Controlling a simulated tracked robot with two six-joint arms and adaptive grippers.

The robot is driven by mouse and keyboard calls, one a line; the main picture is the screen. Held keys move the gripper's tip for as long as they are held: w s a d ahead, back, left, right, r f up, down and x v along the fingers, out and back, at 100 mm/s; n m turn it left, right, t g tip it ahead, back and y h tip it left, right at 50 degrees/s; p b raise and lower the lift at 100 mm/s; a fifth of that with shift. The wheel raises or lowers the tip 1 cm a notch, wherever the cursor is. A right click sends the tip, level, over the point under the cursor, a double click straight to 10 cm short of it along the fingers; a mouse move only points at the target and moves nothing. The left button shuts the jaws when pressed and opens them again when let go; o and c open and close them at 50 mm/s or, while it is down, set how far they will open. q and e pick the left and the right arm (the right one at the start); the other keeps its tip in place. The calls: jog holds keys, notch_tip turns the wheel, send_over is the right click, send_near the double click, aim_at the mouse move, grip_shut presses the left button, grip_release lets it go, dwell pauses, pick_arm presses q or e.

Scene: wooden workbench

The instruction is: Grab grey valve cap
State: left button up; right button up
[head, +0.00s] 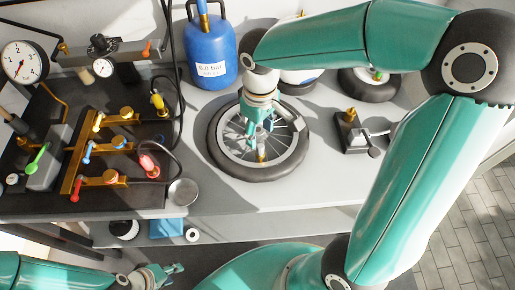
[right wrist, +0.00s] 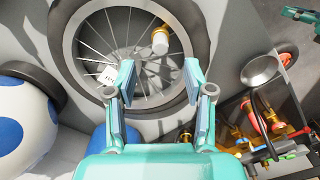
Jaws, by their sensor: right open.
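A spoked wheel with a dark tyre (head: 216,150) lies flat on the grey bench. A pale grey, cylindrical cap (right wrist: 159,44) with a brass part at one end stands among its spokes in the right wrist view. In the head view the brass part (head: 261,156) shows just below my right gripper (head: 258,133). That gripper is open above the wheel. In the right wrist view its fingers (right wrist: 157,82) are apart with nothing between them, and the cap lies beyond their tips. My left gripper (head: 172,271) is low at the front, away from the wheel, and appears open and empty.
A blue pressure bottle (head: 209,52) stands behind the wheel. A brass manifold with coloured valves (head: 104,148) and a round metal dish (head: 183,192) are to the left. The bench front is clear.

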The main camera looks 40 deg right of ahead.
aim_at(260, 145)
jog(key=shift+f+p, duration=0.3)
jog(key=shift+f, duration=3)
jog(key=shift+c, duration=0.4)
jog(key=c, duration=0.7)
